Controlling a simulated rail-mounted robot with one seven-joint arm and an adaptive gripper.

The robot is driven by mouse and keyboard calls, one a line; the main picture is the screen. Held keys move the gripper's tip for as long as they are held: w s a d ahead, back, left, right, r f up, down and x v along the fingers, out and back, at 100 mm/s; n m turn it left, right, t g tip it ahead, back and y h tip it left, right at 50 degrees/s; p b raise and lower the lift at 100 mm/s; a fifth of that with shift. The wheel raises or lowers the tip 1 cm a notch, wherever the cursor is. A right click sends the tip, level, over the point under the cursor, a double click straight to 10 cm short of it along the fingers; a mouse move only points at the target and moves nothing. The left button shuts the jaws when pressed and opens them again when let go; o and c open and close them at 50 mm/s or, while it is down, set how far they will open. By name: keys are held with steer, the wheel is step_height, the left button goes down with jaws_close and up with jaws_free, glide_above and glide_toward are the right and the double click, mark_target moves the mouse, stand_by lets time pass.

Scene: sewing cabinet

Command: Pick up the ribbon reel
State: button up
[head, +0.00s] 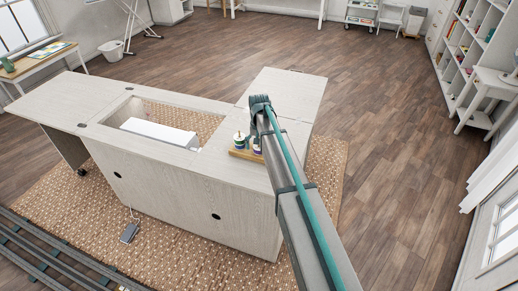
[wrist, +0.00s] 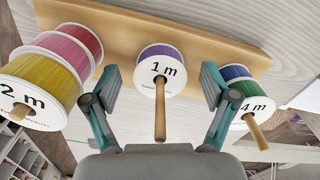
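A wooden peg stand (wrist: 200,35) holds reels on pegs on the pale cabinet top. In the wrist view, a purple ribbon reel marked "1 m" (wrist: 161,72) sits on the middle peg. A yellow reel marked "2 m" (wrist: 40,85) is at the left, stacked with pink and red ones. A reel marked "4 m" (wrist: 250,108) with green ribbon is at the right, with a blue one behind it. My gripper (wrist: 161,85) is open, with its fingers on either side of the "1 m" reel and gaps showing. In the head view my arm hides the gripper.
The stand (head: 241,154) is on the sewing cabinet (head: 185,190), close to its front edge. A recess with a white machine (head: 160,131) lies to its left. The cabinet top (head: 287,92) behind is bare.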

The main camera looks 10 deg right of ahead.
steer(key=c, duration=1)
steer(key=shift+r, duration=0.1)
step_height(320, 180, up, 18)
steer(key=b, duration=0.3)
